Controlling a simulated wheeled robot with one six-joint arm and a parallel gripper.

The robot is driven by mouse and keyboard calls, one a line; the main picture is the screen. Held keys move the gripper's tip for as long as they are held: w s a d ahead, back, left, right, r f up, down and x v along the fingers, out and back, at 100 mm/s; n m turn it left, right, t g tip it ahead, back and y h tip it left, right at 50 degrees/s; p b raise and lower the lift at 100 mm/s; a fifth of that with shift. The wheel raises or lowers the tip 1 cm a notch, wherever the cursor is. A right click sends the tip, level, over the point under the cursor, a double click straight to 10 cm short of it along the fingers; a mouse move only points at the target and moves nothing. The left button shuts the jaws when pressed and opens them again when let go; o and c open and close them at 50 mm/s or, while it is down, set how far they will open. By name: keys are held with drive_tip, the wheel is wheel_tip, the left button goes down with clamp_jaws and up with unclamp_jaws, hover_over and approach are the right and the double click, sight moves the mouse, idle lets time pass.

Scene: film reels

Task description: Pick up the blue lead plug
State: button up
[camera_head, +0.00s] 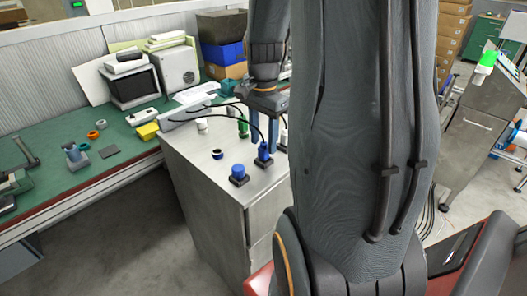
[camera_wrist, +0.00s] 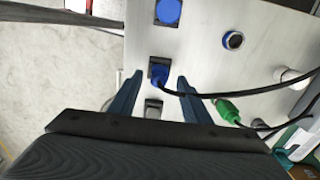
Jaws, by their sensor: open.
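The blue lead plug (camera_wrist: 158,73) sits in a black socket base on the light grey cabinet top, and a black cable runs from it to the right in the wrist view. In the head view the plug (camera_head: 264,151) stands below my gripper (camera_head: 263,137). In the wrist view my gripper (camera_wrist: 159,85) is open, with one blue finger on each side of the plug's place in the picture. No contact shows, and I cannot tell the exact height between fingertips and plug.
A green plug (camera_wrist: 228,109) with a cable lies close to the right finger. A white piece (camera_wrist: 291,77) is farther right. The cabinet (camera_head: 205,178) adjoins a green bench (camera_head: 95,174).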

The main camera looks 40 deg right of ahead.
sight(264, 147)
drive_tip(key=shift+s+f+p, duration=0.1)
drive_tip(key=shift+f+p, duration=0.3)
drive_tip(key=shift+f, duration=1.4)
drive_tip(key=shift+c, duration=0.2)
clamp_jaws()
